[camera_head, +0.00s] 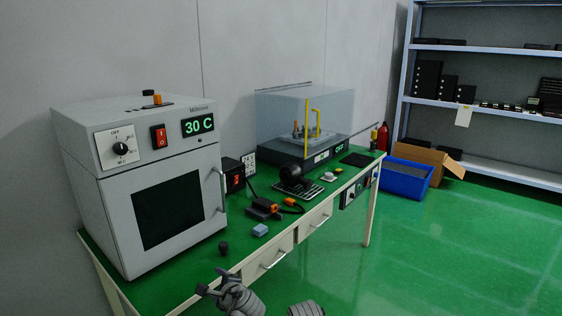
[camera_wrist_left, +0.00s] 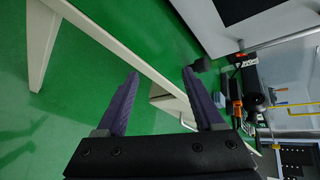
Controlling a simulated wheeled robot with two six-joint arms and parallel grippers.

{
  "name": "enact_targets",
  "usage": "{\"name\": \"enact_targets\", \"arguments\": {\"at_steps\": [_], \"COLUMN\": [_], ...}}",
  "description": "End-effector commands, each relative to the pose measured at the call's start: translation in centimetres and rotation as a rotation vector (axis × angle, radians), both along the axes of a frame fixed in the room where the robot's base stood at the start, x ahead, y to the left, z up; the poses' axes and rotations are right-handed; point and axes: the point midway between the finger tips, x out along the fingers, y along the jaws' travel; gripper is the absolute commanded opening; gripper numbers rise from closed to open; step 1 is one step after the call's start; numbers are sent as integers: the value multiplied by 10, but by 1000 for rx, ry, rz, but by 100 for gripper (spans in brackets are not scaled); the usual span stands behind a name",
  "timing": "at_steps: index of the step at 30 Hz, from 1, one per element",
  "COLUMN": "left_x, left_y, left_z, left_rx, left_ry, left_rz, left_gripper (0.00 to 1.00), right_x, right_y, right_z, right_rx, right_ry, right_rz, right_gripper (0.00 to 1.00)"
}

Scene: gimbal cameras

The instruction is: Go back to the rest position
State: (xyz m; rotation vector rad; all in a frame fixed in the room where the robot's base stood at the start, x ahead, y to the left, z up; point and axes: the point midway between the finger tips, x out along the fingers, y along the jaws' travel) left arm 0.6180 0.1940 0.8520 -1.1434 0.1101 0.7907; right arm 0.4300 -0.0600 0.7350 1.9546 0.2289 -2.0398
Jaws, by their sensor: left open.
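My left gripper (camera_head: 218,284) shows at the bottom of the head view, in front of the workbench's front edge. In the left wrist view its two purple-grey fingers (camera_wrist_left: 160,85) are spread apart with nothing between them. Behind them are the green floor and the table's pale edge. Part of another grey arm link of mine shows at the bottom edge of the head view; no right gripper fingers can be made out.
The green-topped workbench (camera_head: 190,272) carries a white oven (camera_head: 160,150) reading 30 C, a clear-covered device (camera_head: 330,120), a small blue block (camera_head: 260,229) and a dark knob (camera_head: 223,247). A blue bin (camera_head: 405,182) and shelves (camera_head: 490,105) stand right. Green floor (camera_head: 450,260) is clear.

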Motion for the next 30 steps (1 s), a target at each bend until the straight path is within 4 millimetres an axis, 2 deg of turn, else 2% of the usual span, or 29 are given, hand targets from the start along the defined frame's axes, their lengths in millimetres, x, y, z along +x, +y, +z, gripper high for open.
{"name": "enact_targets", "arguments": {"at_steps": [1, 6, 12, 15, 20, 30], "left_x": [-15, -77, -147, -170, -187, -188], "left_y": [-8, -50, -104, -122, -134, -135], "left_z": [17, 11, 21, 27, 30, 30], "left_rx": [-144, -592, -869, -923, -953, -955], "left_ry": [17, 125, 288, 349, 393, 396], "left_rz": [90, 463, 842, 964, 1052, 1061], "left_gripper": [69, 69, 69, 69, 69, 69], "right_x": [0, 0, 0, 0, 0, 0], "right_y": [0, 0, 0, 0, 0, 0], "right_z": [36, 89, 132, 142, 147, 147], "right_rx": [0, 0, 0, 0, 0, 0], "right_ry": [0, 0, 0, 0, 0, 0], "right_rz": [0, 0, -1, -1, -1, -1], "right_gripper": [50, 50, 50, 50, 50, 50]}}
